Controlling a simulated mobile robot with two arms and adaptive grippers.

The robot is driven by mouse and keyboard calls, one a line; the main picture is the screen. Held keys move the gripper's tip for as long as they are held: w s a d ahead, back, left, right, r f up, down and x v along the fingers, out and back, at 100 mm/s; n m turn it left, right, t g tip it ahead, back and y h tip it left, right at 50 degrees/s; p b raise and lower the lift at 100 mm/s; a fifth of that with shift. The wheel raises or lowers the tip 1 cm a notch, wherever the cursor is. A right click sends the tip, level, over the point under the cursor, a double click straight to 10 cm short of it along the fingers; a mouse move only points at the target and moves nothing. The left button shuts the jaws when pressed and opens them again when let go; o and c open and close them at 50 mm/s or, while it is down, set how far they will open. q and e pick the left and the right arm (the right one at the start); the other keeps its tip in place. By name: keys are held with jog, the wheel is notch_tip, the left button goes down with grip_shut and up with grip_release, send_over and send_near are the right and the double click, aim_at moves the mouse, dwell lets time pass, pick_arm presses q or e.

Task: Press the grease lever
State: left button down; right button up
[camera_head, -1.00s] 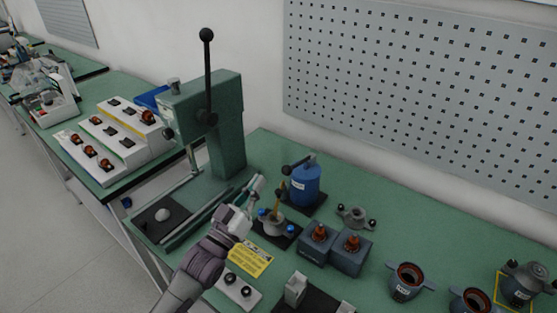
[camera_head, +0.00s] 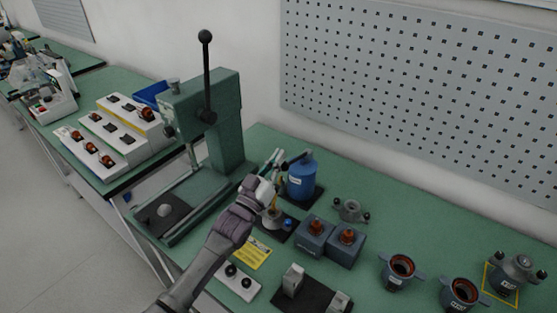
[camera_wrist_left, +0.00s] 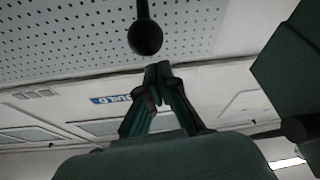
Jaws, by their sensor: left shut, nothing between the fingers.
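The blue grease pot (camera_head: 301,180) with a white label stands on a dark base in the middle of the head view. Its black grease lever (camera_head: 293,160) reaches out to the left at the top, partly hidden by my gripper. My left gripper (camera_head: 276,157) is beside the pot's upper left, close to the lever's end; I cannot tell whether they touch. In the left wrist view, its fingers (camera_wrist_left: 159,78) are shut and empty. A black ball knob (camera_wrist_left: 145,37) on a rod, seemingly the grease lever's, appears just past the fingertips there. My right gripper is out of view.
A green press (camera_head: 228,120) with a tall black-knobbed handle stands left of the pot. A small greasing fixture (camera_head: 271,217) is below my gripper. Two dark boxes (camera_head: 330,238) with copper-coloured tops stand right of it. A pegboard (camera_head: 420,90) hangs behind.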

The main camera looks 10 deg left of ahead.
pick_arm(q)
jog(key=shift+s+d+f, duration=0.1)
jog(key=shift+d+f, duration=0.05)
jog(key=shift+f, duration=0.55)
jog(key=shift+f, duration=0.15)
